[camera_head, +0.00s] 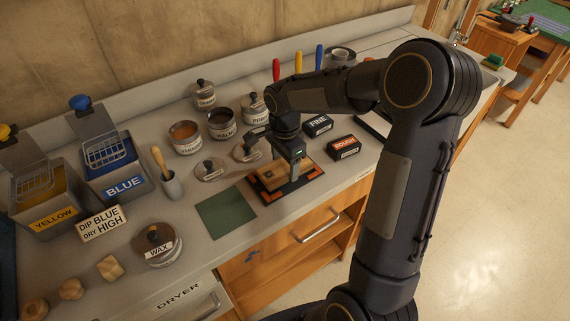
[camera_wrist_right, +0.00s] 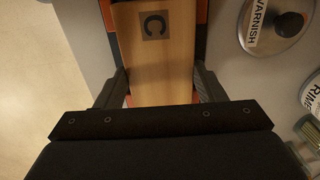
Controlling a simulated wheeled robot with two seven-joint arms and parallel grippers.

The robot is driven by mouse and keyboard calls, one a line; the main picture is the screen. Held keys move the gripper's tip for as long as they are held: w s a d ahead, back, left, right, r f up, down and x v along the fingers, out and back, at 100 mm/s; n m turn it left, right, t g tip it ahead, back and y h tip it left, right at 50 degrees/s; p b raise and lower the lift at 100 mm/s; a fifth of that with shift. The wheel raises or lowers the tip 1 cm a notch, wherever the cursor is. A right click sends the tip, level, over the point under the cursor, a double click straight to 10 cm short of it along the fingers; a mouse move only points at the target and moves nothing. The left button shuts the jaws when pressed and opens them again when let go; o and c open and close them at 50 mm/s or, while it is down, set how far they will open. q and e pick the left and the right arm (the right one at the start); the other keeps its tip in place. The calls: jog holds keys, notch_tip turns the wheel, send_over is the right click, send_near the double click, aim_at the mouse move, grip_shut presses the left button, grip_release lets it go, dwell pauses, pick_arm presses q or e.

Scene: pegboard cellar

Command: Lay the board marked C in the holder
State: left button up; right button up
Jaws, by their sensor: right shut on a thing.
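The wooden board marked C (camera_wrist_right: 153,70) lies between the two fingers of my right gripper (camera_head: 296,178), which is shut on its long sides. The dark C square shows near the top of the wrist view. In the head view the board (camera_head: 277,177) is level and over the black and orange holder (camera_head: 262,195) on the bench. Orange holder edges (camera_wrist_right: 202,12) show beside the board in the wrist view. I cannot tell whether the board touches the holder floor. My left gripper is not in view.
A green mat (camera_head: 226,212) lies left of the holder. The black FINE block (camera_head: 317,125) and the ROUGH block (camera_head: 344,147) are to its right. Lidded tins and a lid marked VARNISH (camera_wrist_right: 275,25) are close behind. The bench's front edge is near the holder.

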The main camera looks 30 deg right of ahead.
aim_at(285, 166)
jog(key=shift+f, duration=0.5)
jog(key=shift+f, duration=0.15)
jog(key=o, duration=1.1)
jog(key=shift+o, duration=0.2)
notch_tip(285, 166, up, 12)
jog(key=s+a+n+t+y, duration=0.2)
jog(key=s+n, duration=0.5)
jog(key=s, duration=0.4)
jog(key=s+a+f+n+t+y, duration=0.1)
jog(key=s+a+n+t, duration=0.2)
jog(key=s+a+n, duration=0.2)
jog(key=s+n, duration=0.3)
jog(key=s, duration=0.3)
jog(key=shift+a+f+t+y, duration=0.2)
jog(key=shift+t+y, duration=0.1)
jog(key=shift+y, duration=0.1)
